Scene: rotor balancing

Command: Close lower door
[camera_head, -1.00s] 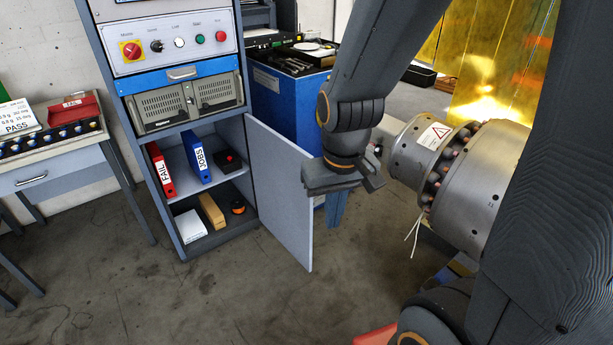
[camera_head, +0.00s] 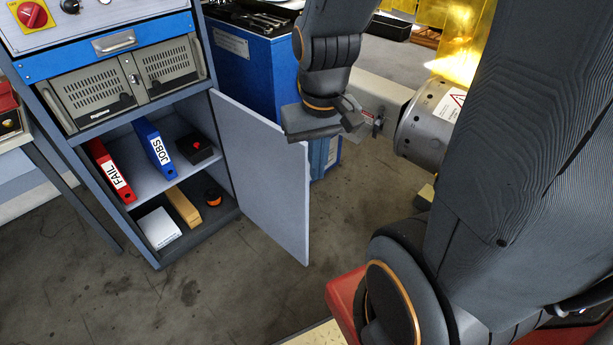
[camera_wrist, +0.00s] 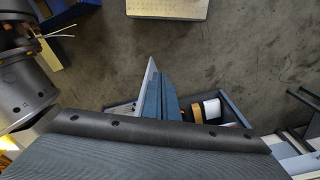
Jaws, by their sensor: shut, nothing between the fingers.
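The lower door (camera_head: 265,180) is a flat pale grey panel, hinged at the right side of the cabinet's lower compartment. It stands wide open. My gripper (camera_head: 302,132) is shut and empty, at the door's upper outer corner in the head view, hiding a little of it. In the wrist view, the shut fingers (camera_wrist: 166,84) lie just right of the door's thin edge (camera_wrist: 149,76), on the side towards the compartment. I cannot tell whether they touch it. The open compartment (camera_head: 147,205) holds red FAIL (camera_head: 110,170) and blue JOBS (camera_head: 153,146) binders.
A shelf also bears a dark box (camera_head: 195,148); below lie a white box (camera_head: 158,228), a tan block (camera_head: 183,206) and an orange-black roll (camera_head: 213,196). A blue cabinet (camera_head: 250,75) stands behind the door. A metal rotor (camera_head: 428,125) is at right. Floor before the door is clear.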

